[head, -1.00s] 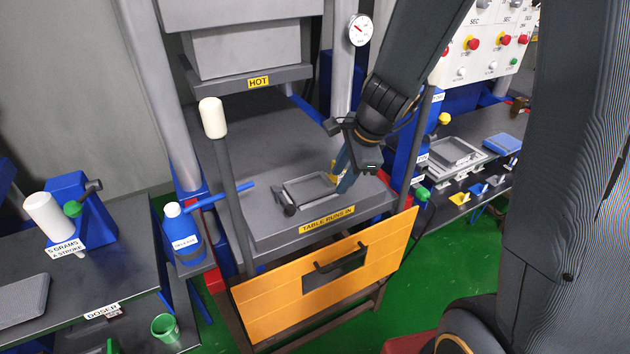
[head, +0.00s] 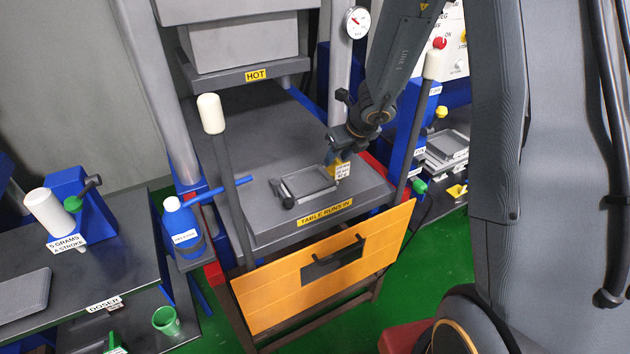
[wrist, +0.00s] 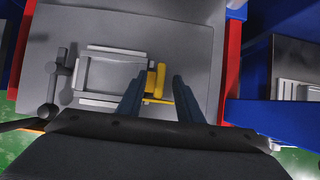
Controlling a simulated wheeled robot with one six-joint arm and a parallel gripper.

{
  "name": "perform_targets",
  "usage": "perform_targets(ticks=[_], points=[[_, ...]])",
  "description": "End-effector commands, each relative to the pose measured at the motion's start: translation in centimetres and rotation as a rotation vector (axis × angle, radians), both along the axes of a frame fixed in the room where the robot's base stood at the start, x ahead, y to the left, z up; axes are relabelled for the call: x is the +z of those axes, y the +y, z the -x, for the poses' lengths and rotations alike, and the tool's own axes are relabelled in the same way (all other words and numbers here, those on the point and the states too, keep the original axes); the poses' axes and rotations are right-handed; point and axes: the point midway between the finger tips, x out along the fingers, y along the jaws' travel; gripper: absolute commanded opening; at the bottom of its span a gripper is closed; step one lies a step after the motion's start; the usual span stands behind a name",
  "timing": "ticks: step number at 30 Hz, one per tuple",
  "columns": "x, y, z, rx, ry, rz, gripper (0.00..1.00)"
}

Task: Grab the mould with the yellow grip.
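The mould (head: 308,198) is a flat grey frame lying on the grey press table, near its front edge. Its yellow grip (wrist: 160,74) sticks out on the mould's right side in the wrist view. My gripper (wrist: 157,82) is open, with its two blue fingers apart. In the wrist view the yellow grip shows between the fingertips, and no contact is visible. In the head view my gripper (head: 338,160) is at the mould's right end and partly hides the grip. The height of the fingers over the grip is hard to tell.
The press block marked HOT (head: 230,85) hangs over the back of the table. Posts with white knobs (head: 210,113) stand at its front corners. An orange guard (head: 320,265) is in front. A blue bottle (head: 182,225) stands left; another bench (head: 445,150) is right.

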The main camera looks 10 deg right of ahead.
Motion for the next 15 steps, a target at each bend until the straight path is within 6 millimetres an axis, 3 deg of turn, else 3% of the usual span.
perform_targets(ticks=[4, 13, 15], points=[[-1.48, 0.31, -0.86, 0.001, 0.000, 0.000, 0.33], [-1.70, 0.33, -1.00, 0.002, -0.001, 0.001, 0.33], [-1.69, 0.32, -1.00, 0.002, -0.001, 0.001, 0.21]])
